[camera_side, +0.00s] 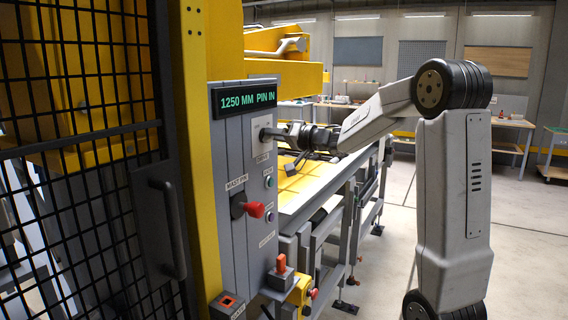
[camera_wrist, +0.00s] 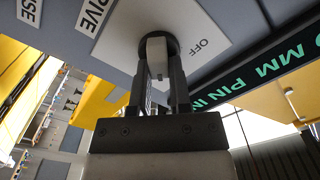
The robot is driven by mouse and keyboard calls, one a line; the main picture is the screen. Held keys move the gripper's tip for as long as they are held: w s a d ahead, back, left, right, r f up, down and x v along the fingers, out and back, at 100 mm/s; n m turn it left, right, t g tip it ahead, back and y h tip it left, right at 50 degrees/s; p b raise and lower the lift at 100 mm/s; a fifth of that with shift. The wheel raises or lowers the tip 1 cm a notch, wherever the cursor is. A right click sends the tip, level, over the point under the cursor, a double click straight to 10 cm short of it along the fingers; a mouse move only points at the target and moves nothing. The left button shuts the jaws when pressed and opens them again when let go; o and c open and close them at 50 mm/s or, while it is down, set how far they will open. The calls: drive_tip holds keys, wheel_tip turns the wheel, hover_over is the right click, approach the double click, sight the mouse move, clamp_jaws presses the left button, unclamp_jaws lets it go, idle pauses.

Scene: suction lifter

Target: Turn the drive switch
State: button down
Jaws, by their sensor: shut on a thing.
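The drive switch (camera_wrist: 157,52) is a small grey knob on a dark round base, on a white plate marked OFF, beside a label reading DRIVE. In the side view the white switch plate (camera_side: 261,133) sits on the grey control panel (camera_side: 228,160), under the display. My gripper (camera_wrist: 159,65) is shut on the switch knob, one dark finger on each side of it. In the side view my gripper (camera_side: 272,134) reaches the panel from the right and hides most of the switch. The knob's exact setting is hard to tell.
The display (camera_side: 246,100) reads 1250 MM PIN IN. A red-handled mast pin lever (camera_side: 254,210), small buttons (camera_side: 269,182) and an orange-red switch (camera_side: 281,264) are lower on the panel. A black mesh gate (camera_side: 80,170) stands at left. Open floor lies at right.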

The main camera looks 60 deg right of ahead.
drive_tip(key=shift+n, duration=0.3)
drive_tip(key=shift+a+n, duration=0.2)
drive_tip(key=shift+n, duration=4.05)
drive_tip(key=shift+a+n, duration=0.2)
drive_tip(key=shift+n, duration=4.05)
drive_tip(key=c, duration=0.6)
unclamp_jaws()
drive_tip(key=shift+o, duration=0.2)
